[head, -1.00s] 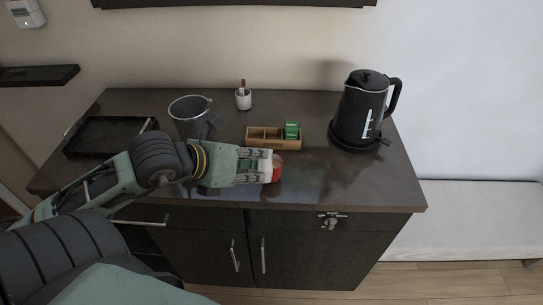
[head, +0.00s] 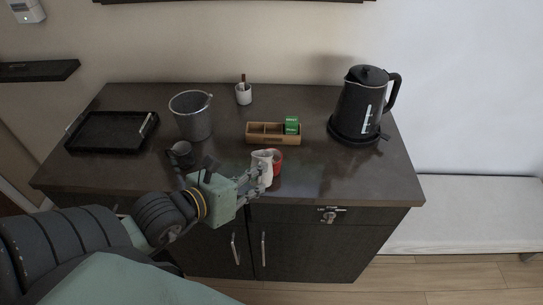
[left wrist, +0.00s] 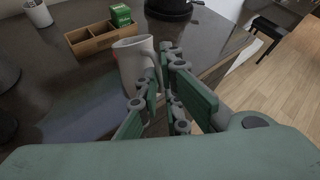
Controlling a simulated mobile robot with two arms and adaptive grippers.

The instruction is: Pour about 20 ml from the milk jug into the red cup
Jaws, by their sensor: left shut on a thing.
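The white milk jug (head: 261,168) is held near the front of the counter and looks close to upright. My left gripper (head: 264,179) is shut on its handle side, reaching in from the front. The red cup (head: 278,161) is right beside the jug, partly hidden behind it. Whether they touch, and what is inside either, I cannot tell. My right gripper is not in view.
A wooden box with green packets (head: 272,140) is just behind the cup. A black kettle (head: 362,103) stands at the right. A metal bucket (head: 191,122), a dark cup (head: 181,153) and a black tray (head: 112,143) are at the left. The front right counter is clear.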

